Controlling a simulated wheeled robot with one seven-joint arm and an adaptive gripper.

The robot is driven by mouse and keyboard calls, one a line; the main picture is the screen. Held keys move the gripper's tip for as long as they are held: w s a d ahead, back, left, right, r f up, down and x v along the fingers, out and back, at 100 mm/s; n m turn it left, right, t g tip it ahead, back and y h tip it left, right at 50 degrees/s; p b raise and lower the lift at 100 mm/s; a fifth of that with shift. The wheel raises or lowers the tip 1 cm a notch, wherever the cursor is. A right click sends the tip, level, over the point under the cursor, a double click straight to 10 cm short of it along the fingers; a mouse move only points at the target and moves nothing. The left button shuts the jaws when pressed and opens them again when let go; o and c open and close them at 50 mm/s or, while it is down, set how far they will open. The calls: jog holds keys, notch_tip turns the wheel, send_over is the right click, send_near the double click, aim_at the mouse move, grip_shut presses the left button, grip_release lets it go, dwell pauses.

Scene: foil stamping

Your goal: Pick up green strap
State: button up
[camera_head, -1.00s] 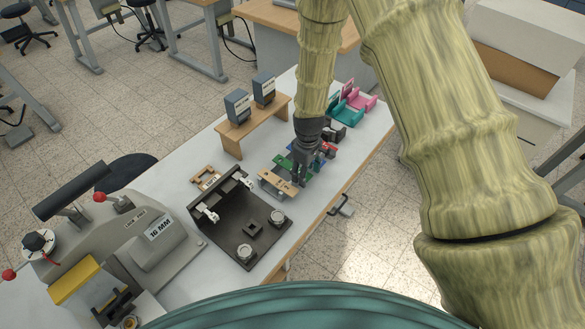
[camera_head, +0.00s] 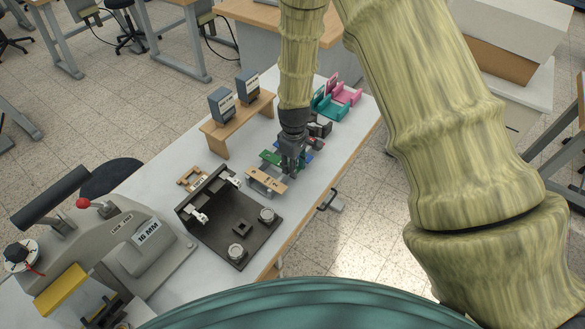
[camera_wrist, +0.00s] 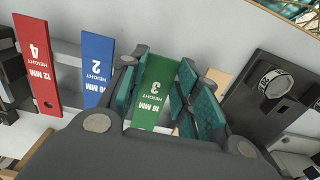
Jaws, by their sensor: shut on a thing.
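The green strap (camera_wrist: 153,92), marked 3, 16 MM and HEIGHT, stands between the teal-padded fingers of my gripper (camera_wrist: 158,82) in the wrist view. My gripper is shut on it. In the head view my gripper (camera_head: 290,168) points down at the row of straps, and one end of the green strap (camera_head: 269,157) shows left of the fingers. The fingers hide the rest. How far it is clear of its support, I cannot tell. The blue strap (camera_wrist: 97,66), marked 2, and the red strap (camera_wrist: 36,62), marked 4, are to its left in the wrist view.
A wooden strap (camera_head: 267,180) lies just in front of the green one. The black fixture plate (camera_head: 235,222) and grey stamping machine (camera_head: 140,245) stand to the left. A wooden shelf (camera_head: 235,124) is behind. Pink (camera_head: 347,93) and teal holders (camera_head: 330,110) stand at the far right.

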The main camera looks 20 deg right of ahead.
jog(key=shift+s+r+b, duration=0.2)
jog(key=shift+r+b, duration=0.2)
jog(key=shift+r, duration=0.15)
jog(key=shift+s+r+b, duration=0.15)
jog(key=shift+r+b, duration=0.25)
jog(key=shift+r, duration=0.1)
jog(key=s+a+r+b, duration=0.1)
jog(key=s+b, duration=0.4)
jog(key=s, duration=1)
jog(key=shift+a+r, duration=0.4)
jog(key=shift+a, duration=0.45)
jog(key=shift+r, duration=0.2)
jog(key=shift+r+p, duration=1.3)
jog(key=shift+p, duration=0.3)
jog(key=shift+r+p, duration=1.3)
jog(key=shift+r, duration=0.2)
